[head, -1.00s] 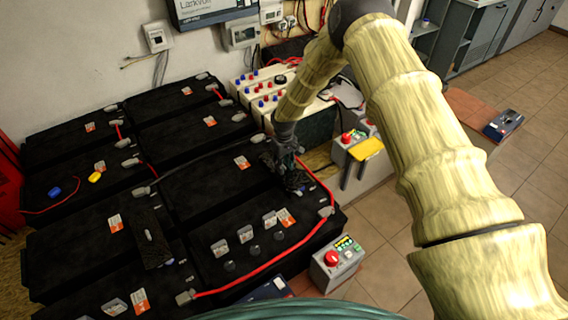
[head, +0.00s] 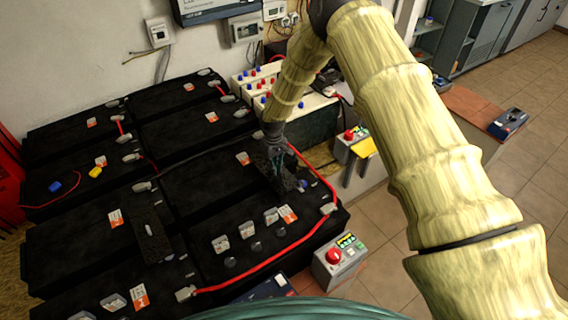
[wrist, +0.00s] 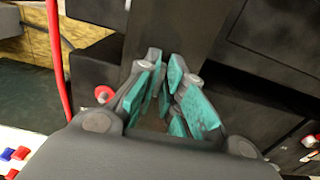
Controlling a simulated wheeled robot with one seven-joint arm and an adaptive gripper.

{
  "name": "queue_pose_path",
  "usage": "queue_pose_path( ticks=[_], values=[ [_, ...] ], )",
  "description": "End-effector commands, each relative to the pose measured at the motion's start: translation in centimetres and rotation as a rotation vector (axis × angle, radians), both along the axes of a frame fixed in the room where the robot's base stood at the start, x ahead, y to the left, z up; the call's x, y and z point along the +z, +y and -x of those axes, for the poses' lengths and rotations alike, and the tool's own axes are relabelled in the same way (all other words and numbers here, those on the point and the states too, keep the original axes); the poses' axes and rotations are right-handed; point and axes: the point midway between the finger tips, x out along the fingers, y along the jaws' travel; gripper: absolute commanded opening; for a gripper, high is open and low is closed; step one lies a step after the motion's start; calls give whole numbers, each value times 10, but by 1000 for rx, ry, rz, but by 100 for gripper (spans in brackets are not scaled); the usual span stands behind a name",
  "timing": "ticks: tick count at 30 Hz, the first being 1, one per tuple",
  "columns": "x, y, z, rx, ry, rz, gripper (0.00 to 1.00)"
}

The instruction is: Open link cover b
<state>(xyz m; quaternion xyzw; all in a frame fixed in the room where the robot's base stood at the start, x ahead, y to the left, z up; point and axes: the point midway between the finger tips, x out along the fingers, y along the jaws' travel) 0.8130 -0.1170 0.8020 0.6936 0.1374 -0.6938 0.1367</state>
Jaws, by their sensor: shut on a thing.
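A black link cover (head: 288,181), a narrow dark strip, lies over the right end of the battery block in the head view. My gripper (head: 276,157) is at this strip, pointing down. In the wrist view the teal-padded fingers of my gripper (wrist: 166,100) are closed together at the near end of a black strip (wrist: 178,25). The exact contact is hidden between the pads. A second black cover (head: 152,236) lies across the front left batteries. I cannot read which cover is marked b.
Black batteries (head: 205,170) with grey terminals fill the bench. A red cable (head: 262,268) runs along the front right battery. Control boxes with red buttons stand at the right (head: 340,260) and behind (head: 352,140). Floor (head: 400,215) is clear to the right.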

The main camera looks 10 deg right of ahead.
Motion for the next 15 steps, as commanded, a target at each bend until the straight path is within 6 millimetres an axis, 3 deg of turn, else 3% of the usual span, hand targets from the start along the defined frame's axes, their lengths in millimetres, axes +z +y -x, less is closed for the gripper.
queue_pose_path(
  ticks=[7,15],
  values=[
    [-1,39,16,3,-1,2,0],
    [0,49,20,-2,-1,1,0]
  ],
)
